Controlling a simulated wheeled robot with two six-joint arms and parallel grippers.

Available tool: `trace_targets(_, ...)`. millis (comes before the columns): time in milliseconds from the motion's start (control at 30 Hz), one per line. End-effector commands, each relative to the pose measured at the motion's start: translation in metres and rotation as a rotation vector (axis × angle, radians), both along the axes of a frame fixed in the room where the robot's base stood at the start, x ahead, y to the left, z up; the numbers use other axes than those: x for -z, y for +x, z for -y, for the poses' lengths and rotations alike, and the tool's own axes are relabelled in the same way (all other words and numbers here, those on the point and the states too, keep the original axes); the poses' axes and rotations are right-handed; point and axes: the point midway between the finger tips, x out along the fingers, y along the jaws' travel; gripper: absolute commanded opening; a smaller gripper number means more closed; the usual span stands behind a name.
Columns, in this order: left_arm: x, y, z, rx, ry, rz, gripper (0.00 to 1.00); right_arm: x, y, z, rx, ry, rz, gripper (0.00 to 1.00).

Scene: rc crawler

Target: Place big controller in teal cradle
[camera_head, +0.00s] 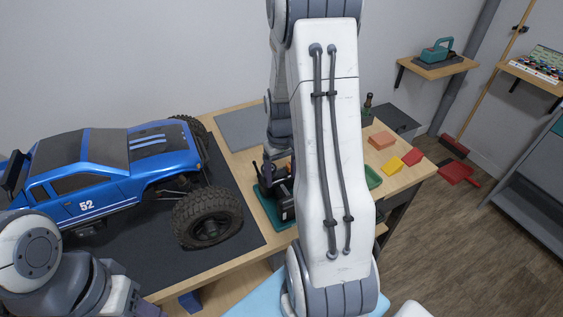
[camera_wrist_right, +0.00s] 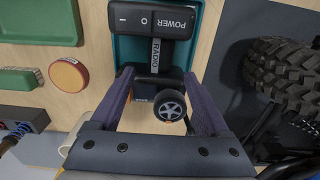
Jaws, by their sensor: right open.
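The big controller (camera_wrist_right: 152,58) is black, with a POWER panel, a RADIO label and a grey-hubbed wheel. In the right wrist view it lies over the teal cradle (camera_wrist_right: 125,62), whose teal edges show around its base end. In the head view the controller (camera_head: 286,207) and the cradle (camera_head: 266,208) are near the bench's front edge, partly hidden by my right arm. I cannot tell if the controller is fully seated. My right gripper (camera_wrist_right: 158,76) is open, with its fingers on either side of the controller's grip. My left gripper is not visible; only its arm shows lower left.
A blue crawler truck (camera_head: 110,170) stands on a dark mat (camera_head: 150,262) left of the cradle. In the wrist view an orange round piece (camera_wrist_right: 68,74) and a truck tyre (camera_wrist_right: 280,68) flank the cradle.

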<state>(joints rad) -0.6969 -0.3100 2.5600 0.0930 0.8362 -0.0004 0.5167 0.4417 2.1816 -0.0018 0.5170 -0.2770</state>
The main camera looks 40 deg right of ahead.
Motion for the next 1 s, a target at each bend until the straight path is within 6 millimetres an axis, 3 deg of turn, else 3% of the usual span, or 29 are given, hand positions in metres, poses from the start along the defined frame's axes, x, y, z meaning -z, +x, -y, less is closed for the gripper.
trace_targets(100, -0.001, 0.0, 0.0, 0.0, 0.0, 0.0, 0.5, -0.026, 0.001, 0.001, 0.0, -0.002, 0.005, 0.79)
trace_targets(300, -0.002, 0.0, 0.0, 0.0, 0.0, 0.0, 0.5, -0.05, 0.001, 0.0, 0.0, 0.0, 0.002, 0.79)
trace_targets(533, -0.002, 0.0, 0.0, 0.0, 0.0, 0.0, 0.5, -0.055, 0.0, 0.0, -0.001, 0.0, -0.001, 0.79)
trace_targets(633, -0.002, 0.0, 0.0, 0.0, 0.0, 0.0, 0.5, -0.058, 0.003, -0.012, -0.026, 0.0, 0.002, 0.79)
trace_targets(733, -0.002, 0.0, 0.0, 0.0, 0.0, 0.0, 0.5, -0.069, 0.008, -0.05, -0.102, 0.002, 0.011, 0.79)
trace_targets(833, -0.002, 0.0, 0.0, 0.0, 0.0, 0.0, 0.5, -0.084, 0.005, -0.11, -0.225, 0.009, 0.022, 0.79)
trace_targets(1000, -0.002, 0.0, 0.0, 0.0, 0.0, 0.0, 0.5, -0.105, -0.029, -0.205, -0.443, 0.028, 0.036, 0.79)
